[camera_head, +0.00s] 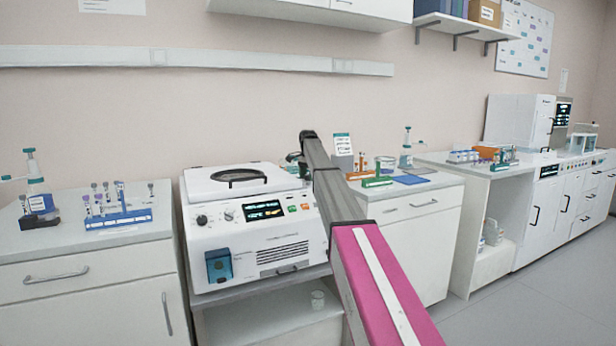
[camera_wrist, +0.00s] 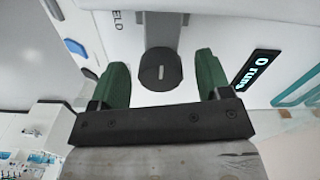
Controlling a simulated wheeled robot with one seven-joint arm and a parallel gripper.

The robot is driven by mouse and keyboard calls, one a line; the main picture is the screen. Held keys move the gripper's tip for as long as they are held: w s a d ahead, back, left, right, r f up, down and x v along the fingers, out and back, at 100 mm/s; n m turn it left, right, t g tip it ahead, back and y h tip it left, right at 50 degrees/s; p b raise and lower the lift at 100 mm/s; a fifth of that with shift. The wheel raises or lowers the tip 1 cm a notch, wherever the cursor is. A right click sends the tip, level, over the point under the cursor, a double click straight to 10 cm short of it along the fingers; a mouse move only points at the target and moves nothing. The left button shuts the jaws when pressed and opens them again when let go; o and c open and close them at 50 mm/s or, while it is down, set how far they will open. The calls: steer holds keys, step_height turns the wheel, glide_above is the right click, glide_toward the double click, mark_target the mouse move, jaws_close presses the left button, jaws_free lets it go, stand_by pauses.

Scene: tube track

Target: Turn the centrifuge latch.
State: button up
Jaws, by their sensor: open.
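The white centrifuge (camera_head: 262,225) stands on the left bench section, its lid down with a black curved handle (camera_head: 240,177) on top. In the wrist view, a dark grey round knob with a pale slot mark (camera_wrist: 160,71) hangs from a dark bar on a white surface; it looks like the latch. My gripper (camera_wrist: 160,66) is open, its green fingers apart on either side of the knob, with no clear contact. In the head view my gripper (camera_head: 296,159) is small beside the centrifuge's upper right edge, and I cannot make out the knob there.
A blue tube rack (camera_head: 120,219) stands on the left bench. A green rack (camera_head: 378,181) and a blue mat (camera_head: 410,180) lie on the right bench. A blue panel (camera_head: 218,266) is on the centrifuge's front. The floor (camera_head: 520,310) at right is clear.

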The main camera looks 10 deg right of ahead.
steer(key=c, duration=0.9)
steer(key=shift+n, duration=0.3)
steer(key=n, duration=0.3)
steer(key=shift+n, duration=0.4)
steer(key=n, duration=0.4)
steer(key=shift+s+d+n, duration=0.1)
steer(key=shift+d+n, duration=0.05)
steer(key=shift+n, duration=0.15)
steer(key=n, duration=0.4)
steer(key=shift+d+n, duration=0.1)
steer(key=shift+n, duration=2.3)
